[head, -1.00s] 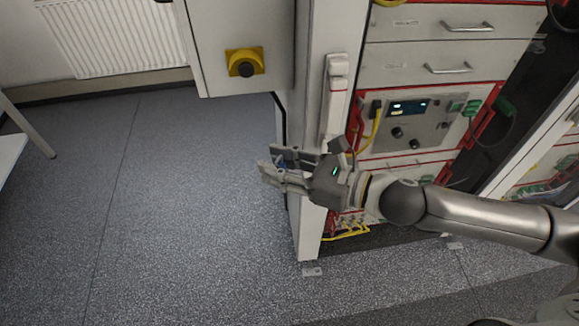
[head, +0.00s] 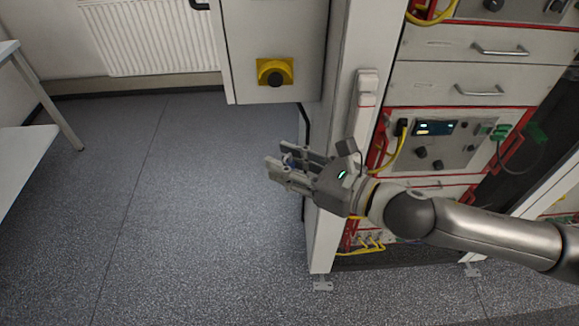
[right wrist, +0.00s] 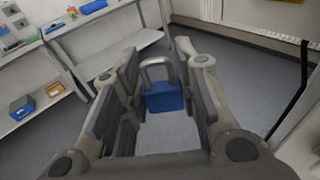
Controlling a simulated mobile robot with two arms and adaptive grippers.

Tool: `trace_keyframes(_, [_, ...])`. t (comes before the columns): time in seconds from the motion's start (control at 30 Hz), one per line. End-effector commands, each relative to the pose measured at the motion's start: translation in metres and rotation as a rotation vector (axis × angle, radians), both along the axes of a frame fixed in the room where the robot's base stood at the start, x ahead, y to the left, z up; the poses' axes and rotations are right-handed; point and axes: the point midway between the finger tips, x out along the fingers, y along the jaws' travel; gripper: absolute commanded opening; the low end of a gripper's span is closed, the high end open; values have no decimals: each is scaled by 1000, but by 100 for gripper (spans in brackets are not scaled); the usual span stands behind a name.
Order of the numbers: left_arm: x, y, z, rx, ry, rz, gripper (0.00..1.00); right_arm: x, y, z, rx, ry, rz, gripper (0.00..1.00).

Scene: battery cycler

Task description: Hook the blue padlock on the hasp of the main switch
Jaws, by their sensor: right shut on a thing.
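The main switch (head: 275,73) is a yellow plate with a black knob on the front of a pale grey box, upper middle of the head view. Its hasp is too small to make out. My right gripper (head: 277,165) is below the switch box, in front of the cabinet's left edge, with its fingers pointing left. It is shut on the blue padlock (right wrist: 164,97). In the head view the fingers mostly hide the padlock. My left gripper is not in view.
The cabinet (head: 345,140) with drawers, instrument panel and yellow cables stands to the right, close to my right arm. A white table (head: 25,165) is at the left, a radiator (head: 150,38) at the back. Shelves (right wrist: 50,100) show in the wrist view. Floor between is clear.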

Motion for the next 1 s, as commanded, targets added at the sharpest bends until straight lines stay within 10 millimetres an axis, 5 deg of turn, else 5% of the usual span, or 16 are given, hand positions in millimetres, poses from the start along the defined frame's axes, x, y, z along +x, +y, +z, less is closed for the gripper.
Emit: trace_keyframes(1.0, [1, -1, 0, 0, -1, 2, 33, 11, 14, 60, 9, -1, -627, 3])
